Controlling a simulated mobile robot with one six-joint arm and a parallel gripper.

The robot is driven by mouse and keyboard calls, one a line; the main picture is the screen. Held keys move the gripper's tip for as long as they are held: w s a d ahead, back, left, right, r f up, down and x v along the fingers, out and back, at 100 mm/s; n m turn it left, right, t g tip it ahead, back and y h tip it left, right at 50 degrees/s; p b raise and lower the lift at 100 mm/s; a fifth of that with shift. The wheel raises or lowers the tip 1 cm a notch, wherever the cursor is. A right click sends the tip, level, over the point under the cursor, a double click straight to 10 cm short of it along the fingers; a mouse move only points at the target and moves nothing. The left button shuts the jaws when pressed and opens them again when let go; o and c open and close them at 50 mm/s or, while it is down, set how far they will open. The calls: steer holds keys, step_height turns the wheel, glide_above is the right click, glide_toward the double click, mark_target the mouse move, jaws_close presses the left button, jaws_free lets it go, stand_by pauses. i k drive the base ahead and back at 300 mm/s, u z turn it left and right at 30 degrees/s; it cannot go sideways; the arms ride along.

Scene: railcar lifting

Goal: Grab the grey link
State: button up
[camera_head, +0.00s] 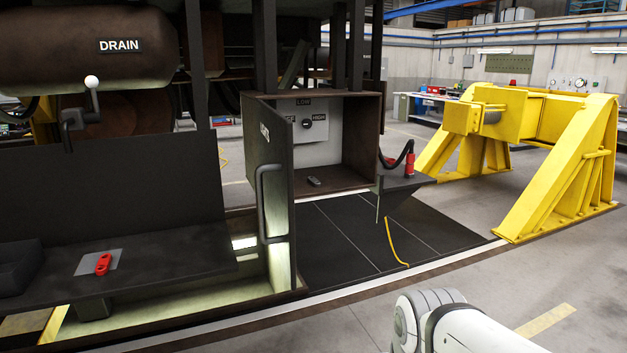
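A small dark grey piece (314,181), which looks like the grey link, lies on the floor of an open brown cabinet (345,178) near the middle of the view. It is too small to make out its exact shape. A red link (104,264) lies on a grey plate on the dark shelf at lower left. The white rounded links of my arm show at the bottom right, well in front of the cabinet. My gripper is out of view, so its state is hidden.
The cabinet's dark door (272,190) stands open on the left, with a long handle. A dark side ledge (405,182) with a red hose fitting (409,163) sits right of the cabinet. A yellow lifting stand (560,170) stands right.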

mark_target(312, 182)
steer(key=z, duration=0.4)
steer(key=i, duration=2)
steer(key=u, duration=0.4)
steer(key=k, duration=0.9)
steer(key=u, duration=0.15)
steer(key=i, duration=0.9)
steer(key=z, duration=0.05)
